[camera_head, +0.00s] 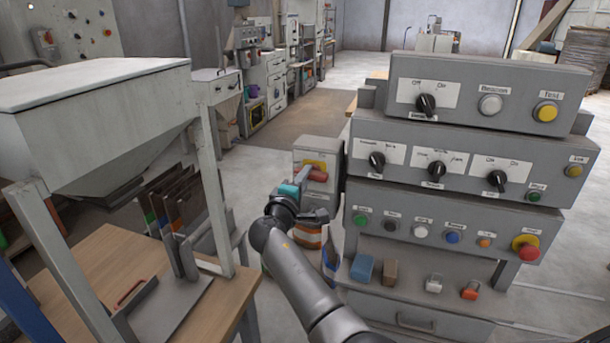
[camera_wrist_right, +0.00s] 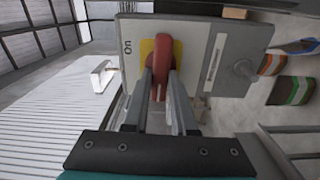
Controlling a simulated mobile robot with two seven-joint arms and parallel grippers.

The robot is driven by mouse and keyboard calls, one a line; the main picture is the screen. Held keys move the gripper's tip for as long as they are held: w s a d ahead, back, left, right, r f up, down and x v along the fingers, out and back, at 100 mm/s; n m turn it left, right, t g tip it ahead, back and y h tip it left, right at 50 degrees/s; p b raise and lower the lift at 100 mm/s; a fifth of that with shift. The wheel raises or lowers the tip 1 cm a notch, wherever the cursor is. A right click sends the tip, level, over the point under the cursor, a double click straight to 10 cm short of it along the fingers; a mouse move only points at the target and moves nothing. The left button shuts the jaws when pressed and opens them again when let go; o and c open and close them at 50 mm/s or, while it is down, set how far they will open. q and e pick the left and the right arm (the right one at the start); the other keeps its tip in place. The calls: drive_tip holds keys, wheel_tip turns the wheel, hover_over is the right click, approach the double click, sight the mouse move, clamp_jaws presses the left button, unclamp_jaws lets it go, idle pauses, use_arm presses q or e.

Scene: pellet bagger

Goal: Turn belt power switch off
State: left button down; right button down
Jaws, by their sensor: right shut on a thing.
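The belt power switch is a red rotary handle (camera_head: 318,176) on a yellow plate, on the front of a grey box (camera_head: 313,155) left of the control console. In the right wrist view the red handle (camera_wrist_right: 163,55) stands upright in the picture on its yellow plate (camera_wrist_right: 147,50). An "On" label shows to its left on the box face (camera_wrist_right: 195,45). My right gripper (camera_head: 304,180) reaches the box from the front. Its two fingers (camera_wrist_right: 162,85) are shut on the red handle, one on each side. My left gripper is not in view.
The console (camera_head: 455,150) with knobs, buttons and a red emergency stop (camera_head: 526,246) stands close right of my right arm. A hopper (camera_head: 95,110) on a frame and a wooden table (camera_head: 160,275) are at the left.

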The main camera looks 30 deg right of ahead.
drive_tip(key=shift+d+r+n, duration=0.1)
drive_tip(key=shift+r+n, duration=0.15)
drive_tip(key=shift+n, duration=0.15)
drive_tip(key=c, duration=0.8)
unclamp_jaws()
drive_tip(key=shift+o, duration=0.4)
drive_tip(key=shift+f, duration=0.2)
drive_tip(key=shift+f, duration=0.1)
drive_tip(key=v, duration=1.5)
